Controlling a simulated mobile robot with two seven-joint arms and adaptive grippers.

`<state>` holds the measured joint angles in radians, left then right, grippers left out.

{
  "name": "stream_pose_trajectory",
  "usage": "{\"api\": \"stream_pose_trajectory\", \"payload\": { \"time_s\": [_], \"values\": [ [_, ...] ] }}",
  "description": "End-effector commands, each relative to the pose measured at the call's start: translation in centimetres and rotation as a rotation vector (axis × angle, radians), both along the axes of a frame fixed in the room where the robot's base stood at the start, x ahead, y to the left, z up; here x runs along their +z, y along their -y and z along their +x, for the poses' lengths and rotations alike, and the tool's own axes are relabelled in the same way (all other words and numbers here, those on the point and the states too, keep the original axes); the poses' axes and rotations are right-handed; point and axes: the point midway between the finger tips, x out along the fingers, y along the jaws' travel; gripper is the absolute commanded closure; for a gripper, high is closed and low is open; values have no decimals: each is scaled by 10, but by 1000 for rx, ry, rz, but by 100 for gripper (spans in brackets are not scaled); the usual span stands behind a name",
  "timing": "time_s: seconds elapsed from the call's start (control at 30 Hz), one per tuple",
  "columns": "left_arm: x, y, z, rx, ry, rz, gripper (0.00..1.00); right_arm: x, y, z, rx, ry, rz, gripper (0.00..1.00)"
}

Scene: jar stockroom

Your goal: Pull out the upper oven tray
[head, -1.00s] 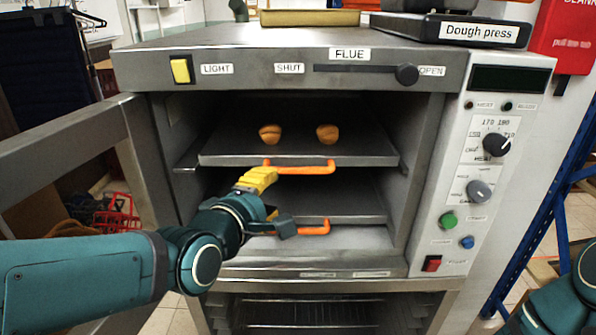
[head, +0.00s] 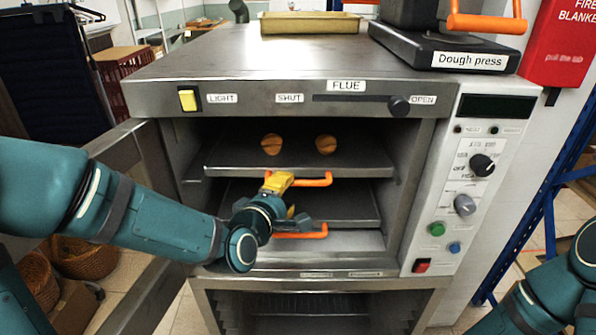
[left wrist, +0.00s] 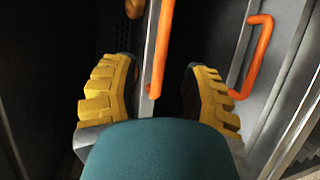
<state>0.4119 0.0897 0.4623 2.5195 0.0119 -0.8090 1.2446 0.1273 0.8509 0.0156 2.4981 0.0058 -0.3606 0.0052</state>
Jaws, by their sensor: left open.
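The upper oven tray (head: 230,162) sits in the open oven with two brown buns (head: 272,144) on it. Its orange handle (head: 318,180) sticks out from the front edge. The lower tray (head: 350,207) is below it, with its own orange handle (head: 312,233). My left gripper (head: 285,197) is open at the left end of the upper handle. In the left wrist view, the upper handle (left wrist: 161,45) lies between the yellow fingers, with gaps on both sides. The lower handle (left wrist: 262,55) is outside the right finger. My right gripper is out of view.
The open oven door (head: 135,160) stands at the left, beside my left arm. The control panel (head: 475,180) is right of the opening. A dough press (head: 440,50) and a shallow yellowish tin (head: 310,23) are on top. A blue rack (head: 545,200) stands at the right.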

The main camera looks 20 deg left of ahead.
Motion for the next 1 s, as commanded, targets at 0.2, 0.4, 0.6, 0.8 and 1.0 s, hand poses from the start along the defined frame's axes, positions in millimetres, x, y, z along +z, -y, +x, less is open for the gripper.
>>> {"api": "stream_pose_trajectory", "payload": {
  "time_s": [0.2, 0.4, 0.6, 0.8, 1.0],
  "values": [
    [1, 1, 8, 0, -5, -2, 54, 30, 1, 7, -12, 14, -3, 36],
    [-1, 3, 12, 1, -4, -3, 54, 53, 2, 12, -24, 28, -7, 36],
    [-11, 7, 45, 3, -1, -4, 54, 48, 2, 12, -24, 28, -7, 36],
    [-14, 9, 63, 2, 0, -2, 54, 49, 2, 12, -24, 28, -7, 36],
    [-15, 10, 66, 3, 0, -1, 54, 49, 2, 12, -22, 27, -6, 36]
  ]
}}
